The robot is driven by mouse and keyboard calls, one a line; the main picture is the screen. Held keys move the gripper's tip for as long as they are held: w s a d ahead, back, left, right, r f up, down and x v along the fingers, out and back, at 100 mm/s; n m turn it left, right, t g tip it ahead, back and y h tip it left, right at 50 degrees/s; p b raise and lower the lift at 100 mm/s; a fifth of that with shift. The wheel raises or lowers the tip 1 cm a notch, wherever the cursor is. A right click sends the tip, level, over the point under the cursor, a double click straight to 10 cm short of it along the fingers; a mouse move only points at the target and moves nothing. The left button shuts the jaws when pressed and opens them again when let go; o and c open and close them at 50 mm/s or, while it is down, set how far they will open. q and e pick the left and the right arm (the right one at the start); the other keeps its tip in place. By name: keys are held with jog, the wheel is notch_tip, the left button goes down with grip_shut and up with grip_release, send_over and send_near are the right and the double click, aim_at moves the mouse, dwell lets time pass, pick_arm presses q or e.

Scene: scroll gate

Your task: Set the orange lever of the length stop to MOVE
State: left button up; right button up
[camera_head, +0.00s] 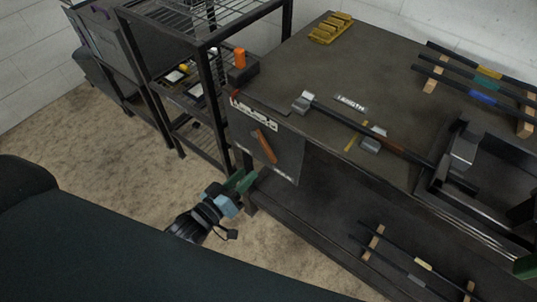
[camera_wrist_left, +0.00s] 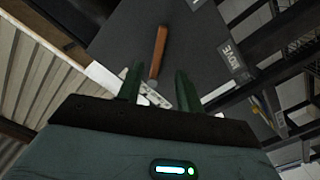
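The orange lever (camera_head: 267,146) sits on a dark panel (camera_head: 288,158) at the workbench's front left corner. In the head view it is tilted, its lower end to the right. My left gripper (camera_head: 243,180) is below and left of it, apart from it. In the left wrist view the lever (camera_wrist_left: 159,48) lies beyond my left gripper's green fingers (camera_wrist_left: 158,84), which stand apart with nothing held. A MOVE label (camera_wrist_left: 232,61) shows to the right of the lever there. A green part at the head view's lower right edge seems to be my right gripper (camera_head: 526,266), mostly cut off.
A bar (camera_head: 350,122) lies along the workbench top (camera_head: 300,65) beside a LENGTH label (camera_head: 351,103). An orange cylinder (camera_head: 239,58) stands at the left edge. A wire shelf rack (camera_head: 207,75) stands close on the left. The floor before the panel is clear.

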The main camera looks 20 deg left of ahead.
aim_at(266, 152)
pick_arm(q)
jog(key=shift+w+r, duration=0.2)
jog(key=shift+w, duration=0.15)
jog(key=x, duration=0.7)
jog(key=shift+w+d, duration=0.15)
jog(key=shift+w, duration=0.2)
jog(key=shift+c, duration=0.2)
grip_shut()
